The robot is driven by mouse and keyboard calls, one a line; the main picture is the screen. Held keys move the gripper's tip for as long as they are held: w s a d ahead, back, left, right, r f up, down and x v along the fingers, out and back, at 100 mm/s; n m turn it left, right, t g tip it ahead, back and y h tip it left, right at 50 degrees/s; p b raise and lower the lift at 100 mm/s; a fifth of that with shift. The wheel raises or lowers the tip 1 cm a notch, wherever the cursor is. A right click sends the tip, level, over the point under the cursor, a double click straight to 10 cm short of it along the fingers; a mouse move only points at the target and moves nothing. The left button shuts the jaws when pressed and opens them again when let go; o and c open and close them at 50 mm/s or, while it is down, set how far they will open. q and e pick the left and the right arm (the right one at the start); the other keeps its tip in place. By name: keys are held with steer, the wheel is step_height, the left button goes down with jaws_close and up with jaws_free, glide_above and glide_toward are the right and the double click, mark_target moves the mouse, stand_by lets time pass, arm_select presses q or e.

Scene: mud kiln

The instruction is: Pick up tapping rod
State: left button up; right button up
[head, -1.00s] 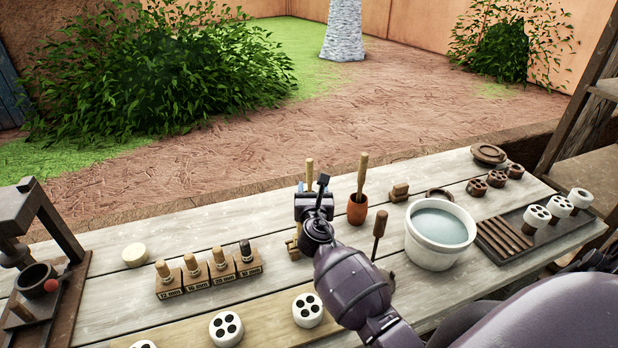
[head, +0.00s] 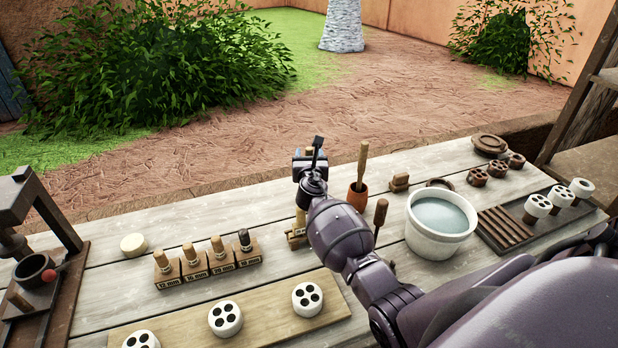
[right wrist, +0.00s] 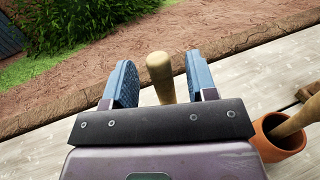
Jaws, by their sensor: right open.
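A pale wooden rod (right wrist: 160,75), which I take for the tapping rod, stands upright between the two blue finger pads of my right gripper (right wrist: 159,62) in the right wrist view. Gaps show on both sides of it, so the jaws are open around it and not gripping. In the head view my right gripper (head: 309,158) hides most of the rod. Its lower part (head: 300,222) shows below the gripper, above a small wooden stand (head: 297,241). My left gripper is out of view.
Just right of the gripper stands a terracotta cup (head: 357,198) with a wooden pestle (head: 362,162). A dark-handled tool (head: 380,214) and a white water bucket (head: 438,240) are nearer. A row of labelled handled tools (head: 208,264) stands to the left.

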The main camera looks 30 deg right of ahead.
steer(key=shift+w+d, duration=0.35)
steer(key=shift+w, duration=0.15)
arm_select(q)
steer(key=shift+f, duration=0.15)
arm_select(e)
steer(key=shift+c, duration=0.3)
steer(key=c, duration=0.7)
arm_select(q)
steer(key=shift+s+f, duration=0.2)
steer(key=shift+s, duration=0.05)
arm_select(e)
jaws_close()
